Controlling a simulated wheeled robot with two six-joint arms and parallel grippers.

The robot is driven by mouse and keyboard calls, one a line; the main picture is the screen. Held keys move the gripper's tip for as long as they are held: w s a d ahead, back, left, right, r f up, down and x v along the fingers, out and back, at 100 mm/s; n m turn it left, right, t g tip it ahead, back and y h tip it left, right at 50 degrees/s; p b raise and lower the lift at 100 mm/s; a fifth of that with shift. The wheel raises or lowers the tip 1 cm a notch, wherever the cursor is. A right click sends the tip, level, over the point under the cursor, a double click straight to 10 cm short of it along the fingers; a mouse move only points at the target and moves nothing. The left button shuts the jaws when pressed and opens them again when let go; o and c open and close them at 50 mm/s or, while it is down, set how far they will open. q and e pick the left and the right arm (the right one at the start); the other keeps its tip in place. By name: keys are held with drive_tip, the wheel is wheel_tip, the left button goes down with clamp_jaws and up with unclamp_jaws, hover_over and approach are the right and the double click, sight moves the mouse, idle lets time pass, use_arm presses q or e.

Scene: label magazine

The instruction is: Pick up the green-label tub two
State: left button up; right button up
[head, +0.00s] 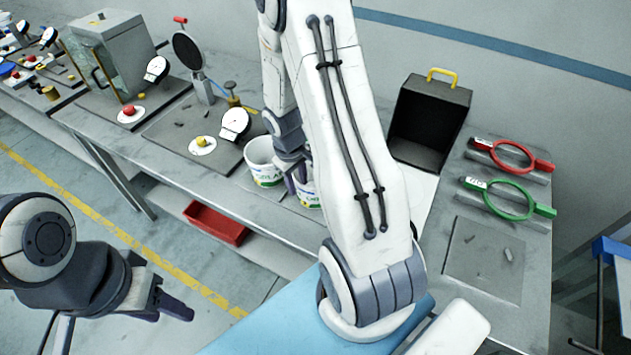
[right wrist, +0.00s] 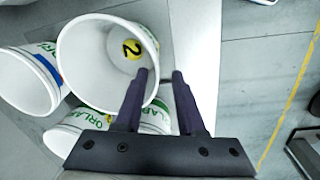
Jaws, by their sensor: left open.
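A white tub (right wrist: 95,50) with a yellow disc marked 2 inside its floor shows in the right wrist view; a sliver of green label shows at its upper right side. My right gripper (right wrist: 162,74) is open. One finger overlaps the mouth of this tub, and the other is outside its right wall; I cannot tell whether either touches. In the head view a white tub (head: 262,162) and another tub (head: 308,194) show beside my right gripper (head: 293,175), and my right arm hides part of the area. My left gripper (head: 178,305) is open and empty, away from the bench.
More white tubs stand close by, one at the left (right wrist: 25,80) and one lower left (right wrist: 65,135). A dark open box (head: 430,125), a red ring tool (head: 512,155) and a green ring tool (head: 508,198) stand right on the bench. A red bin (head: 215,223) is below.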

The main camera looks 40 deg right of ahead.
sight(303, 204)
drive_tip(key=f, duration=0.4)
drive_tip(key=d+f, duration=0.1)
drive_tip(key=f, duration=0.1)
drive_tip(key=shift+w+f+b, duration=0.15)
drive_tip(key=shift+f+b, duration=0.1)
drive_tip(key=shift+b, duration=0.1)
drive_tip(key=shift+c, duration=0.3)
clamp_jaws()
idle(0.9)
